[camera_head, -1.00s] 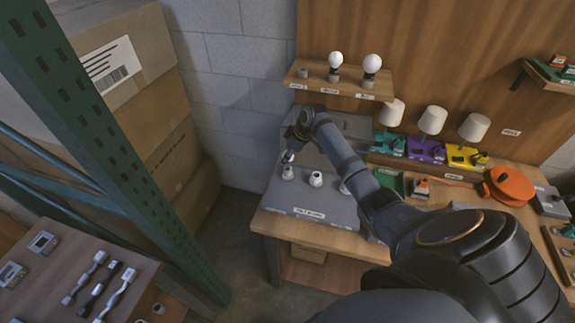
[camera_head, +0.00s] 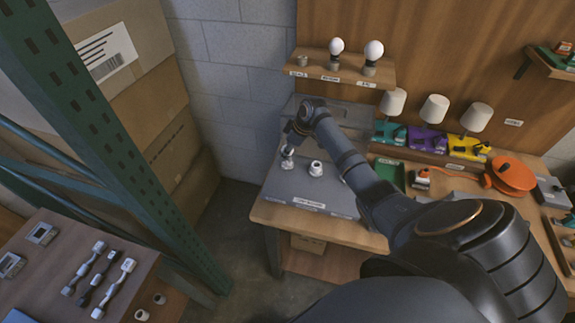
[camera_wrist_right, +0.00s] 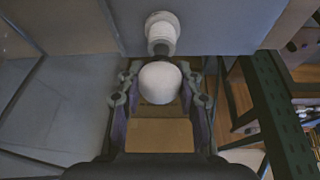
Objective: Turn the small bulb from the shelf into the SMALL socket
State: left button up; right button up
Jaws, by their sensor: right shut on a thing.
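My right gripper (camera_wrist_right: 161,98) is shut on the small bulb (camera_wrist_right: 160,83), a white globe between its fingers in the right wrist view. The bulb's dark base points at the ribbed white small socket (camera_wrist_right: 162,32) and is in line with it. Base and socket mouth meet or nearly meet; I cannot tell how deep the base sits. In the head view my right gripper (camera_head: 289,148) is right over the leftmost socket (camera_head: 287,163) on the grey mat (camera_head: 275,188). The bulb is mostly hidden there. My left gripper is not in view.
A second white socket (camera_head: 316,168) stands to the right; my right arm covers the area beyond it. The shelf (camera_head: 318,76) has an empty holder (camera_head: 302,61) and two bulbs (camera_head: 336,46) (camera_head: 373,50). Three lamps (camera_head: 433,108) and an orange reel (camera_head: 512,176) are further right.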

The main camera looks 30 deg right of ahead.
jog(key=shift+f, duration=0.55)
dwell(1.2)
jog(key=o, duration=0.4)
jog(key=shift+c, duration=0.2)
jog(key=c, duration=0.4)
jog(key=shift+s+f, duration=0.15)
